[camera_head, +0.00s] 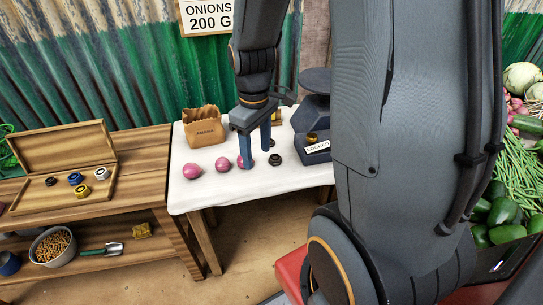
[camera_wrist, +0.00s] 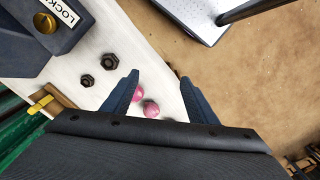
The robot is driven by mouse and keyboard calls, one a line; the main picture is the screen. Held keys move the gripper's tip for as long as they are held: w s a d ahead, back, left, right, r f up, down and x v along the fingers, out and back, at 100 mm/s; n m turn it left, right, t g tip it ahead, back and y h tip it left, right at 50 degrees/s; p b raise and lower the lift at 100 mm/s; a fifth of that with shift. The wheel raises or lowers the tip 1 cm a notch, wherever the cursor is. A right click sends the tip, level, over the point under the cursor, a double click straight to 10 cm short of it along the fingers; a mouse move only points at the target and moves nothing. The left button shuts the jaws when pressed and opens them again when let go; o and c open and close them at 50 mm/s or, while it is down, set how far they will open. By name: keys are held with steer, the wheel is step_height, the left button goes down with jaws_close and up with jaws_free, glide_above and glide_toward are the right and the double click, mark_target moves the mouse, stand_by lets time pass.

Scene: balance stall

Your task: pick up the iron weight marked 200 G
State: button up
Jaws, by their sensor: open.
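Two dark hexagonal weights lie on the white table, a larger one (camera_wrist: 110,61) and a smaller one (camera_wrist: 87,80) in the wrist view. I cannot read markings on either, so I cannot tell which is 200 G. In the head view one dark weight (camera_head: 275,159) shows just right of my gripper (camera_head: 256,159). My gripper points down over the table with its fingers apart and nothing between them. In the wrist view the weights are left of my gripper (camera_wrist: 158,76), outside the fingers.
Pink onions (camera_head: 192,171) lie left of my gripper, one partly behind a finger. A paper bag (camera_head: 205,128) stands behind them. A blue-grey box labelled LOCKED (camera_head: 317,151) stands to the right. An open wooden case (camera_head: 60,199) on the left bench holds several small weights.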

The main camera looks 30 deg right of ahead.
mark_target(275, 157)
steer(key=w+d+f+n+p, duration=0.1)
steer(key=w+d+n, duration=0.1)
steer(key=d, duration=0.1)
steer(key=w+d+f+n+p, duration=0.2)
steer(key=d+n, duration=0.1)
steer(key=d, duration=0.1)
steer(key=w+d+f+n+p, duration=0.1)
steer(key=w+d+n, duration=0.2)
steer(key=d, duration=0.1)
steer(key=shift+w+f+p, duration=0.1)
steer(key=shift+f+p, duration=0.1)
steer(key=shift+p, duration=0.2)
steer(key=shift+f+n, duration=0.3)
steer(key=shift+f, duration=0.3)
steer(key=shift+w+a+f+p, duration=0.2)
steer(key=shift+f+p, duration=0.45)
steer(key=shift+f, duration=1.05)
steer(key=shift+w+a+f+p, duration=0.15)
steer(key=shift+f+p, duration=0.45)
steer(key=shift+f, duration=1.1)
steer(key=shift+s, duration=0.1)
steer(key=c, duration=1.3)
steer(key=shift+r, duration=0.1)
